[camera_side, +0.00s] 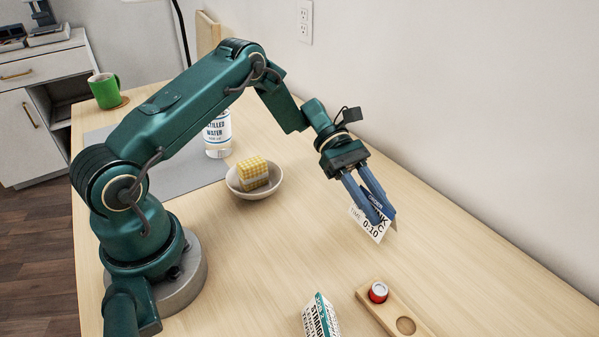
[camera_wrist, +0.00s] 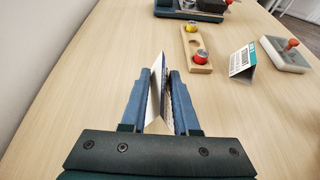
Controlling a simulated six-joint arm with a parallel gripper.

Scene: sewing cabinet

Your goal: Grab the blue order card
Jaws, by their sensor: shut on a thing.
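In the wrist view the card (camera_wrist: 155,92) stands edge-on between the two blue fingers of my gripper (camera_wrist: 160,85). Its far face is hidden. I cannot tell whether its lower edge touches the table.
A bowl (camera_side: 273,187) holds a yellow checked block (camera_side: 252,172). The wall is close behind.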

